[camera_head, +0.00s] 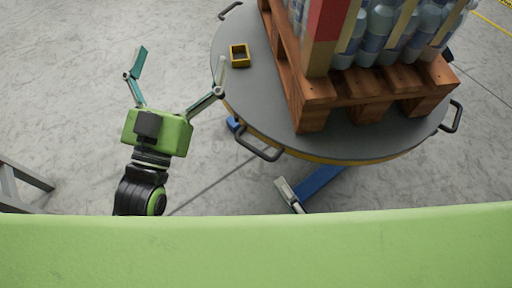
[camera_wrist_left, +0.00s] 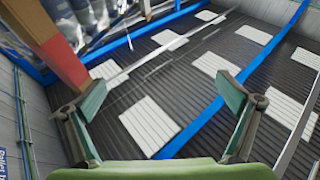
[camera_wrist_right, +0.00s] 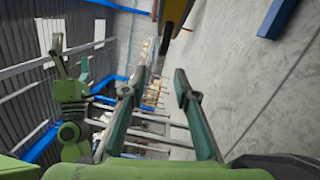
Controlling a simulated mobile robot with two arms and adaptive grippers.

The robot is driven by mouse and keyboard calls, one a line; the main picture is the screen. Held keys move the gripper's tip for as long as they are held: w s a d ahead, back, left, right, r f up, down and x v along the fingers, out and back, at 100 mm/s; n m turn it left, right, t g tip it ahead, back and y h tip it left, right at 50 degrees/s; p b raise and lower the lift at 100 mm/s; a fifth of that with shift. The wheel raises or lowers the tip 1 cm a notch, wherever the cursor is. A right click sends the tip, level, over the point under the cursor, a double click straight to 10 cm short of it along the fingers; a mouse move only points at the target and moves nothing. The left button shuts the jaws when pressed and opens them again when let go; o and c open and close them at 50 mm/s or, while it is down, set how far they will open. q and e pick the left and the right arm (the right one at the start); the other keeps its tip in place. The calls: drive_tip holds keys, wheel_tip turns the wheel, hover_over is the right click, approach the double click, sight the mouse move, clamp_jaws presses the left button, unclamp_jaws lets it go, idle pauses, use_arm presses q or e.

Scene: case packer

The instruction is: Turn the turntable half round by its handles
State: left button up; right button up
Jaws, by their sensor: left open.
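The round grey turntable (camera_head: 245,95) has a yellow rim and bears a loaded wooden pallet. Dark bar handles stick out from its rim: a front handle (camera_head: 262,150), a right handle (camera_head: 455,117) and a far-left handle (camera_head: 230,10). My left gripper (camera_head: 182,68) is open and empty, left of the turntable and apart from the front handle. My right gripper (camera_head: 288,192) shows only partly, below the front handle; the green edge hides the rest. In the right wrist view its fingers (camera_wrist_right: 153,88) stand apart, with the yellow rim (camera_wrist_right: 178,12) beyond them.
The wooden pallet (camera_head: 315,92) carries bottles (camera_head: 378,35) and a red-and-tan corner post (camera_head: 325,30). A small yellow open box (camera_head: 239,56) sits on the turntable's left. A blue floor piece (camera_head: 320,182) lies under the front rim. The floor at left is mostly clear.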

sight(253, 148)
drive_tip(key=b+x, duration=0.1)
drive_tip(key=x, duration=0.5)
drive_tip(key=b+x, duration=0.1)
drive_tip(key=x, duration=0.5)
drive_tip(key=shift+a+f, duration=0.25)
use_arm(q)
drive_tip(key=s+r+t+h, duration=0.2)
drive_tip(key=s+r+t, duration=0.3)
drive_tip(key=r, duration=0.3)
drive_tip(key=shift+s+a+r, duration=0.2)
drive_tip(key=shift+s+a, duration=0.05)
drive_tip(key=shift+s, duration=0.25)
use_arm(e)
drive_tip(key=shift+w+a, duration=0.3)
drive_tip(key=shift+w, duration=0.2)
clamp_jaws()
